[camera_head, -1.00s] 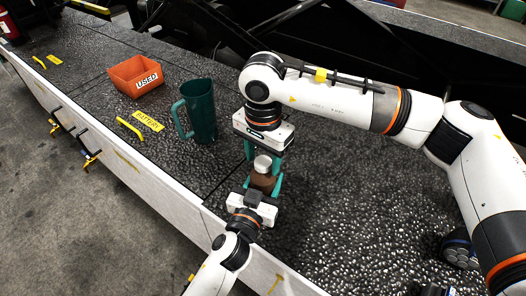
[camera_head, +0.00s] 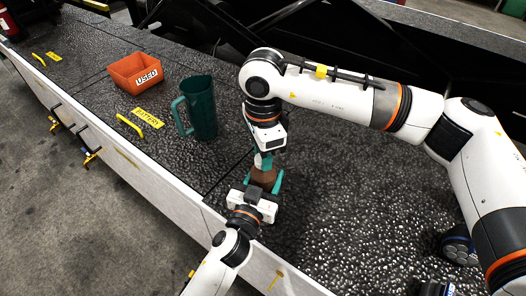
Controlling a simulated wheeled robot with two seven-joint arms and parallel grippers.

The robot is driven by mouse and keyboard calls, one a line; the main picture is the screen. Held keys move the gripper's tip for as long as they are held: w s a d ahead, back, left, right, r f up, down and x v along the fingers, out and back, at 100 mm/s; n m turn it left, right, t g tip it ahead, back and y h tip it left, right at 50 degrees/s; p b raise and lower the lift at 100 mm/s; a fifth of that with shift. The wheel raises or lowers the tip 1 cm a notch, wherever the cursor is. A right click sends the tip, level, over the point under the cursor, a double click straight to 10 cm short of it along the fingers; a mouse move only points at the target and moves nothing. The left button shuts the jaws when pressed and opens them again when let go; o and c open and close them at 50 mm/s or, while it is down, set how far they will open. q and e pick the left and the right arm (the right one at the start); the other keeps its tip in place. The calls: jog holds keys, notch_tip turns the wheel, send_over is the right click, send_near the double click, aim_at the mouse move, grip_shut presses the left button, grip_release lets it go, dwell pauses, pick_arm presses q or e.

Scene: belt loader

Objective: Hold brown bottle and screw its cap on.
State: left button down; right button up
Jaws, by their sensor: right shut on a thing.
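The brown bottle (camera_head: 263,177) stands upright on the black bumpy belt near its front edge. My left gripper (camera_head: 263,184) comes in from the front, its teal fingers on both sides of the bottle's body, and looks shut on it. My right gripper (camera_head: 266,161) points down from above, with its teal fingers shut around the pale cap at the bottle's top. The cap is mostly hidden by the fingers, so I cannot tell how it sits on the neck.
A teal mug-like pitcher (camera_head: 203,108) stands left of my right gripper. An orange bin (camera_head: 133,72) marked USED is farther left. A yellow BATTERY label (camera_head: 148,118) and a yellow handle (camera_head: 130,125) are near the front edge.

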jog(key=m, duration=0.6)
jog(key=shift+s+m, duration=0.1)
jog(key=shift+m, duration=0.3)
jog(key=m, duration=0.4)
jog(key=o, duration=1.2)
notch_tip(320, 180, up, 12)
